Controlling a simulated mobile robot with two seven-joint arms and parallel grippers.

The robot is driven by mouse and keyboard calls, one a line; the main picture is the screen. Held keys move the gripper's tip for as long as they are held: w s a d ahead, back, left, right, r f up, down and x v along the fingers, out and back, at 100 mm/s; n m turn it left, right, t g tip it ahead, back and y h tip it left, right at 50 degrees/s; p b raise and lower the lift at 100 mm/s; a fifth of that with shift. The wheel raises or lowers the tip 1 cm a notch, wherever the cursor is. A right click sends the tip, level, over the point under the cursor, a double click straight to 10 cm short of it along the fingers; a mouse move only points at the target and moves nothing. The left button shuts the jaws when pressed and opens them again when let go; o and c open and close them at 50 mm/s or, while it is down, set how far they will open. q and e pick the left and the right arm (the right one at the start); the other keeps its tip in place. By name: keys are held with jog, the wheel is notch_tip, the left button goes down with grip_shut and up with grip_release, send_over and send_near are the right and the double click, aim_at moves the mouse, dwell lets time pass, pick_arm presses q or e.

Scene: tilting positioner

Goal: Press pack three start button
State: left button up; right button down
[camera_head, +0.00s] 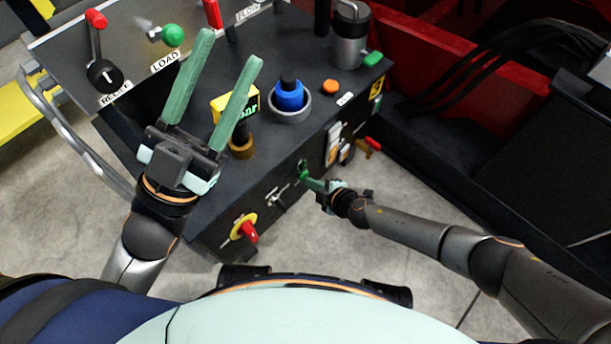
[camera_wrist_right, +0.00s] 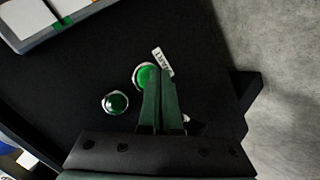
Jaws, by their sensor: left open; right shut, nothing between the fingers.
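A bright green round button (camera_wrist_right: 145,75) with a pale rim sits on the dark panel in the right wrist view, beside a small white label (camera_wrist_right: 162,61) that is hard to read. A darker green dome (camera_wrist_right: 115,102) sits close by on the same panel. My right gripper (camera_wrist_right: 158,72) is shut and empty; its tips overlap the right side of the bright button, and I cannot tell if they touch it. In the head view the right gripper (camera_head: 305,177) is at the front face of the black cabinet (camera_head: 180,215). My left gripper (camera_head: 232,46) is open and empty above the cabinet top.
On the cabinet are a blue knob (camera_head: 289,95), an orange button (camera_head: 330,87), a yellow display (camera_head: 236,103), a green-knobbed LOAD lever (camera_head: 173,36) and a red-knobbed RELIEF lever (camera_head: 96,19). A red-and-yellow switch (camera_head: 246,230) juts from the front. Floor is clear before it.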

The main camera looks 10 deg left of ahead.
jog(key=shift+w+a, duration=0.15)
dwell(0.3)
jog(key=shift+s+d, duration=0.55)
jog(key=shift+d, duration=0.15)
jog(key=shift+s+d, duration=0.1)
jog(key=shift+s+d+p, duration=0.25)
jog(key=shift+s+d, duration=0.45)
jog(key=shift+d, duration=0.3)
jog(key=shift+s+d+p, duration=0.25)
jog(key=shift+s+d, duration=0.45)
jog(key=shift+d, duration=0.25)
